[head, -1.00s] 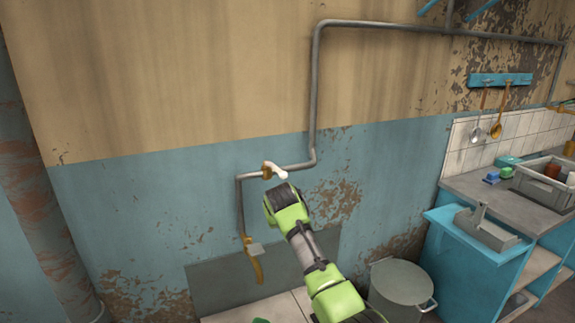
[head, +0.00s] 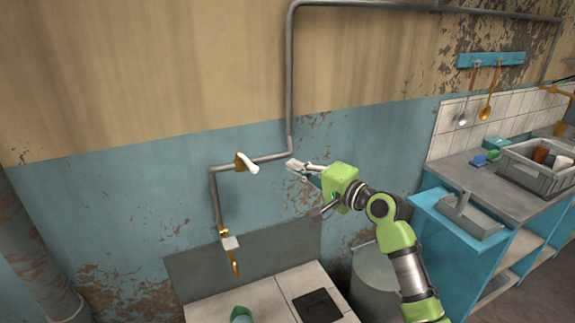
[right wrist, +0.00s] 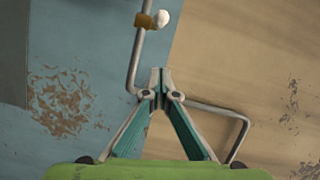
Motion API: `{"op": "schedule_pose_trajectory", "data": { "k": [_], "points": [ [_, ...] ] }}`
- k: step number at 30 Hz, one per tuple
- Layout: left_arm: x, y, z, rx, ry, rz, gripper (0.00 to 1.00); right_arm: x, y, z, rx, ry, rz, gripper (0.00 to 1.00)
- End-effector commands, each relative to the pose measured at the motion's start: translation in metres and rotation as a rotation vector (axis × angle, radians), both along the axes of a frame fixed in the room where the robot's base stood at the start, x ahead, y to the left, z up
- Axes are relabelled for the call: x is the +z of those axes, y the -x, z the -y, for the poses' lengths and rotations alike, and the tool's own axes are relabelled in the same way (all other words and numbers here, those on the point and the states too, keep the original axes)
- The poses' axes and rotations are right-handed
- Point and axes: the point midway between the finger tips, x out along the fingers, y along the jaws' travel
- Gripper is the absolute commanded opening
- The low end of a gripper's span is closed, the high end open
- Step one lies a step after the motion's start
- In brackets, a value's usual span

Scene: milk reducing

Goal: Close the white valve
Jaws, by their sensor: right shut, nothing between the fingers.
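The white valve handle (head: 246,163) sits on a brass fitting on the grey wall pipe, left of centre in the head view. The handle slants down to the right from the fitting. In the right wrist view the white valve (right wrist: 161,18) shows at the top, beside its brass body. My right gripper (head: 290,164) is to the right of the valve, apart from it, near the pipe's bend. Its fingertips (right wrist: 160,70) meet in the right wrist view, with nothing between them. My left gripper does not show.
A grey pipe (head: 290,80) runs up the wall from the valve. A brass tap with a pale handle (head: 230,243) hangs below, above a white counter (head: 262,298). A grey bin (head: 374,275) and a blue cabinet (head: 440,225) stand to the right.

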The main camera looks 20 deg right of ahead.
Motion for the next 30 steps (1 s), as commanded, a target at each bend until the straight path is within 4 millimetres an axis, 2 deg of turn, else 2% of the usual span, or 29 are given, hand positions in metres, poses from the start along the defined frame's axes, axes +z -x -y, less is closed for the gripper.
{"op": "schedule_pose_trajectory", "data": {
  "k": [6,13,16,21,30],
  "points": [
    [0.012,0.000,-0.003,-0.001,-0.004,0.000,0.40,0.001,-0.041,-0.016,0.000,-0.002,-0.001,0.00],
    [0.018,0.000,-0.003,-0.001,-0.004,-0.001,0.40,-0.002,-0.078,-0.031,0.002,0.001,-0.002,0.00],
    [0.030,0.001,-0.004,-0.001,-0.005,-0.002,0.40,-0.005,-0.073,-0.049,0.003,0.000,-0.004,0.00],
    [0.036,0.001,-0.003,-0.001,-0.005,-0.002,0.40,-0.009,-0.071,-0.064,0.001,0.002,-0.002,0.00],
    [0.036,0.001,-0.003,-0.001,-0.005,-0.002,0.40,-0.012,-0.070,-0.068,0.000,0.005,-0.001,0.00]
  ]
}}
